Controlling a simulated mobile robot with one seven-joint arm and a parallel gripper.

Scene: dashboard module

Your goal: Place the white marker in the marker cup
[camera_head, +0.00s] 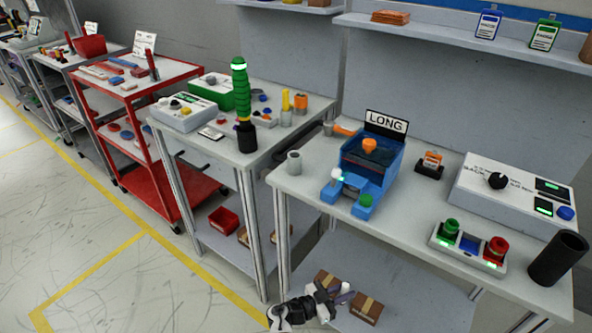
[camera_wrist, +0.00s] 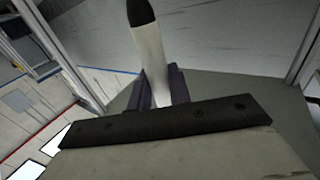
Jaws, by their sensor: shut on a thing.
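The white marker (camera_wrist: 150,55) stands out from between my purple gripper fingers in the wrist view, its dark end pointing up in the picture. My gripper (camera_wrist: 160,88) is shut on it. In the head view my gripper (camera_head: 343,295) is low at the bottom middle, in front of the right table and below its top. The marker is too small there to make out clearly.
The right table (camera_head: 405,228) also carries a blue box with a LONG sign (camera_head: 371,165), a button panel (camera_head: 468,246) and a white control box (camera_head: 512,195). Brown boxes (camera_head: 366,309) lie on the lower shelf near my gripper. Floor at the left is clear.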

